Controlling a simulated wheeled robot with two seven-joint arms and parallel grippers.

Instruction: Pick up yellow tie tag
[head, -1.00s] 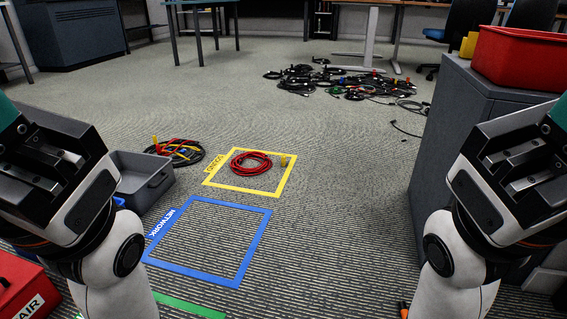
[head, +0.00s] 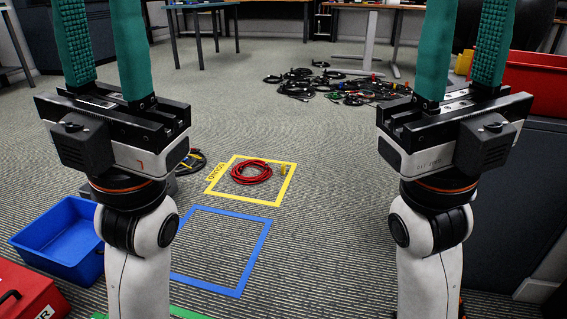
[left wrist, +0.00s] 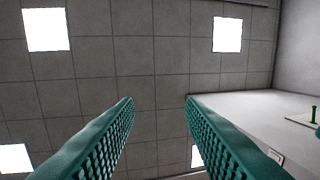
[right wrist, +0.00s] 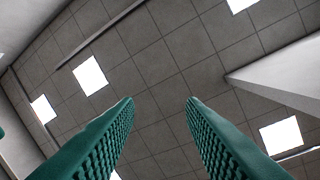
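A small yellow tag-like piece (head: 284,170) shows at the right side of the yellow floor square (head: 232,198), next to a red coiled cable (head: 251,173). It is too small to make out its exact shape. My left gripper (head: 102,40) is raised at the left with its teal fingers pointing up, apart and empty. My right gripper (head: 464,40) is raised at the right the same way, open and empty. Both wrist views show only ceiling and walls between the spread fingers. Both grippers are well away from the yellow piece.
A blue floor square (head: 262,243) lies nearer. A blue bin (head: 62,242) and a red box (head: 30,292) stand at left. A black cable coil (head: 190,161) is partly hidden by my left arm. Tangled cables (head: 335,88) lie farther back. A red bin (head: 530,85) sits on a cabinet at right.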

